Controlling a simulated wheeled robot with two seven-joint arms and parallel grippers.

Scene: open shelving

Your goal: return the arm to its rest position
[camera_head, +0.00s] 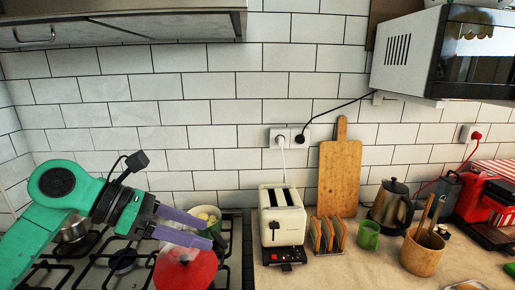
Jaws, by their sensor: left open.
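My left arm, green with a dark wrist, comes in from the left over the stove. My left gripper (208,234) has purple-grey fingers that point right, with a gap between them. It is open, and I see nothing held in it. It hovers above or in front of a red pot (186,272) on the hob, and I cannot tell how close the two are. My right gripper is not in view.
On the counter stand a cream toaster (281,222), a cutting board (339,180), a kettle (391,210) and a utensil holder (421,256). A microwave (408,50) hangs upper right.

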